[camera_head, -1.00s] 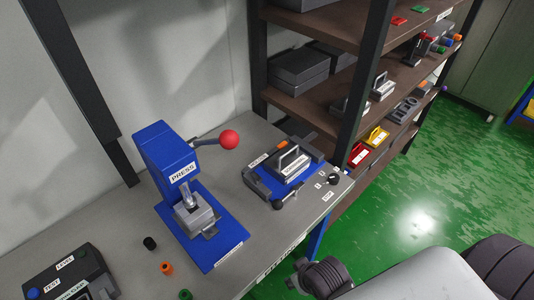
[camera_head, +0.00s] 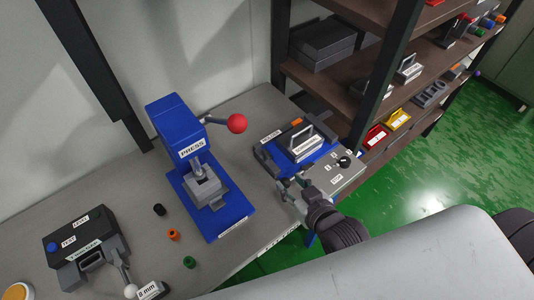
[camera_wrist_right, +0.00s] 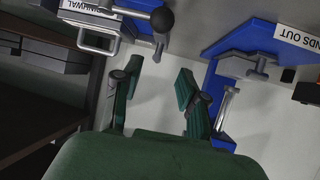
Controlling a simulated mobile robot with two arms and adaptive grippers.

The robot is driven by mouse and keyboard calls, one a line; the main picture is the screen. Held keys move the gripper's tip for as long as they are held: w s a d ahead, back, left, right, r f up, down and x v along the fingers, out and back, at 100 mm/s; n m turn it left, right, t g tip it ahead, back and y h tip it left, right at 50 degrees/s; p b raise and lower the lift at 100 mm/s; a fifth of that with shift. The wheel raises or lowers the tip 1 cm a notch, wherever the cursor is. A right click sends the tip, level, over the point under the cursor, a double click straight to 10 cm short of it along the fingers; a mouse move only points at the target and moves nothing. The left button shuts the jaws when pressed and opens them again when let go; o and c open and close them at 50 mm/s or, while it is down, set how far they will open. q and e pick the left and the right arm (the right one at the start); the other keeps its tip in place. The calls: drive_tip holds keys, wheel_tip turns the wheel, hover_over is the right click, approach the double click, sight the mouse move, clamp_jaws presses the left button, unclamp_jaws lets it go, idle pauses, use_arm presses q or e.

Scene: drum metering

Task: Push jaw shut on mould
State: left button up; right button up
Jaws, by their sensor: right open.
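The mould (camera_head: 306,144), a grey block with a raised loop handle and a white label, sits on a blue base at the back right of the bench. A dark jaw (camera_head: 268,155) lies along its left side; I cannot tell whether it touches the mould. My right gripper (camera_head: 289,187) is at the front of this fixture, open and empty. My left gripper is not in view.
A blue press (camera_head: 184,150) with a red ball lever (camera_head: 237,123) stands left of the fixture. A grey numbered plate (camera_head: 335,175) lies right of the gripper. Small coloured caps and a dark tester (camera_head: 88,245) are at left. Shelves (camera_head: 350,75) rise behind.

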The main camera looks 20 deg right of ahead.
sight(269, 159)
drive_tip(key=shift+t, duration=0.4)
drive_tip(key=x, duration=0.4)
drive_tip(key=p+x, duration=0.1)
drive_tip(key=x, duration=0.4)
drive_tip(key=r+p+x, duration=0.1)
drive_tip(key=x, duration=0.4)
drive_tip(key=shift+w+a+r, duration=0.15)
drive_tip(key=shift+w+a, duration=0.1)
drive_tip(key=shift+a, duration=0.05)
clamp_jaws()
